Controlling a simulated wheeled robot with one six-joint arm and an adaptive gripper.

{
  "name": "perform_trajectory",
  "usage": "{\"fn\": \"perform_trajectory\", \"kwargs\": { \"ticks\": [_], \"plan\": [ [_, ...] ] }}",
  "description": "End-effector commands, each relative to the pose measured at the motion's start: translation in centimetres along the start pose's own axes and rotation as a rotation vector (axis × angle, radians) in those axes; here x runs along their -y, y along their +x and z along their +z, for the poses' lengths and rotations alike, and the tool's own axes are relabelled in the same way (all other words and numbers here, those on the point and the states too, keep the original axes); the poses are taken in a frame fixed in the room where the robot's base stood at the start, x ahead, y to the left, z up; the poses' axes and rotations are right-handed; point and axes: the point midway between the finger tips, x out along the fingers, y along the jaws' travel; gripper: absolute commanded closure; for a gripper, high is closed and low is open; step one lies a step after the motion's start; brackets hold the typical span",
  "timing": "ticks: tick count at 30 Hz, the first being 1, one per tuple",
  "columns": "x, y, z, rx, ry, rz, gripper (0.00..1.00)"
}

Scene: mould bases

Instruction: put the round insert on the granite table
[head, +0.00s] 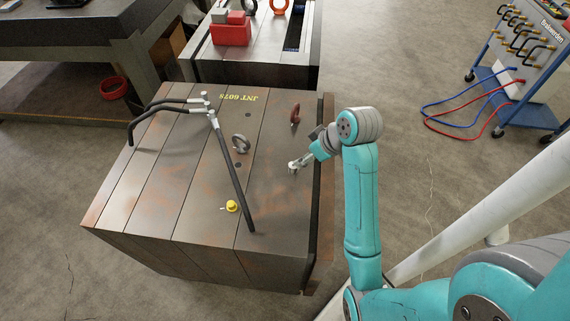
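My gripper (299,163) is low over the right part of the large steel mould block (180,190). A small, round, silvery piece (292,168) shows at its fingertips and looks like the round insert. The view is too small to tell whether the fingers are closed on it or whether it touches the block. The granite table (60,30) looks like the dark-topped table at the upper left, apart from the block, with only part of its top in view.
The block also carries a grey ring (241,143), a red lifting piece (295,114), a yellow piece (231,206) and long dark bars (235,180). A second block (215,68) with a red box (231,31) stands behind. A hose trolley (520,70) stands right. Floor between is open.

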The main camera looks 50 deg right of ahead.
Motion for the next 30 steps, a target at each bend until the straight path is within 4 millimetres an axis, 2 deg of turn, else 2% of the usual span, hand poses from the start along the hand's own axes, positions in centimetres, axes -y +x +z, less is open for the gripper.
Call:
{"fn": "perform_trajectory", "kwargs": {
  "ticks": [9, 16, 24, 30],
  "plan": [
    [0.1, 4.4, 0.0, 0.003, -0.001, -0.002, 0.40],
    [0.2, 5.9, 0.1, 0.003, -0.001, -0.003, 0.40],
    [0.3, 9.5, 0.2, 0.003, -0.001, -0.002, 0.40],
    [0.3, 10.3, 0.2, 0.001, -0.001, -0.001, 0.40]
  ]
}}
